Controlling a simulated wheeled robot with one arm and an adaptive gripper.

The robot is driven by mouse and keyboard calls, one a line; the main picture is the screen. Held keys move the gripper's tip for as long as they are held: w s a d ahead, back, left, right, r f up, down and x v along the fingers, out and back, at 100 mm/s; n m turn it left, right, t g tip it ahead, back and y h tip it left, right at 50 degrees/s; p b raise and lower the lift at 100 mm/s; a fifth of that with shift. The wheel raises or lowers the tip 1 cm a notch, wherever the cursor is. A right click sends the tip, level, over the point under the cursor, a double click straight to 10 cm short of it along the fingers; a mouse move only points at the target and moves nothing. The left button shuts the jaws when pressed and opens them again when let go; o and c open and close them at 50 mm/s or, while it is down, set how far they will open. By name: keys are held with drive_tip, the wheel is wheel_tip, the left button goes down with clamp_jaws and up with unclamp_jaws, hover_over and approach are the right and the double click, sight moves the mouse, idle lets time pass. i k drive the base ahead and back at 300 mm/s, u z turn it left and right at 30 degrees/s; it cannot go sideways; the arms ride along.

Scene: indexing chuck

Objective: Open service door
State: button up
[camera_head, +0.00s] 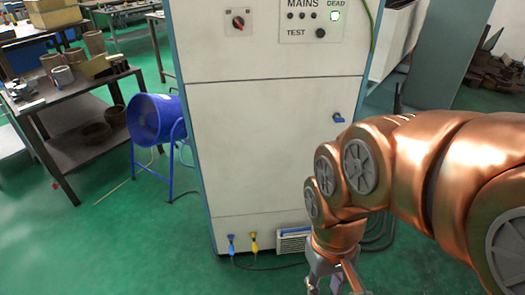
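The tall white cabinet (270,75) with blue edges stands in the middle of the head view. Its large front panel, the service door (265,150), looks flush and closed. A small blue handle (339,118) sits at the door's upper right. My copper arm reaches in from the right, in front of the cabinet's right side. My gripper (335,286) points down at the bottom edge, below and apart from the handle. Its fingertips are cut off by the frame, so its opening is unclear.
Blue and yellow plugs (253,242) with cables sit low on the cabinet. A blue fan (155,120) and a dark workbench (62,110) stand left. Green floor is clear in front.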

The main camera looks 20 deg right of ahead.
sight(258, 141)
drive_tip(key=k, duration=1.25)
drive_tip(key=u, duration=0.8)
drive_tip(key=i, duration=1.45)
drive_tip(key=z, duration=0.7)
